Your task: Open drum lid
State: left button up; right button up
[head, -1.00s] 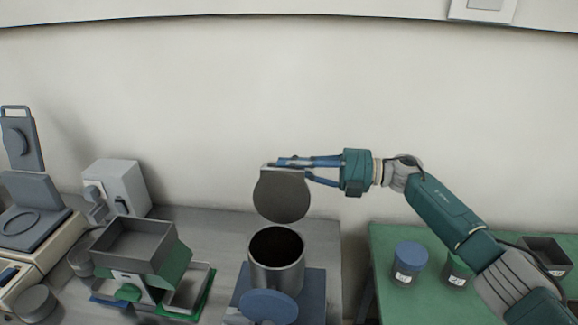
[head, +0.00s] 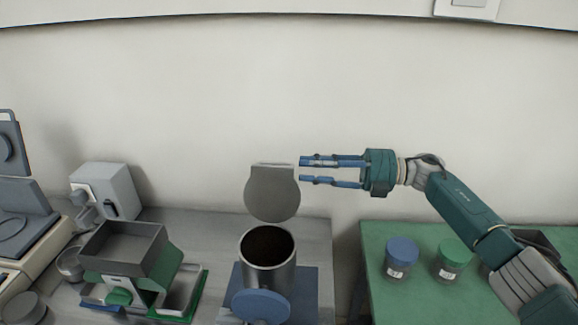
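The metal drum (head: 268,275) stands on a blue base on the grey table, with a blue disc on its front. Its mouth is uncovered and its inside looks dark. The round grey lid (head: 272,193) stands upright above the drum's rear rim. My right gripper (head: 302,171) is to the right of the lid, at the height of its upper part. Its two blue fingers are apart with nothing between them, and a narrow gap shows between the fingertips and the lid. My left gripper is not in view.
A grey hopper on a green stand (head: 125,250) is left of the drum. A grey boxy device (head: 105,190) is behind it. On the green table (head: 400,300) at right are a blue-capped jar (head: 402,252) and a green-capped jar (head: 453,255).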

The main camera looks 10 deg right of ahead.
jog(key=shift+s+d, duration=0.2)
jog(key=shift+d, duration=0.9)
jog(key=shift+s+d, duration=0.2)
jog(key=shift+d, duration=0.85)
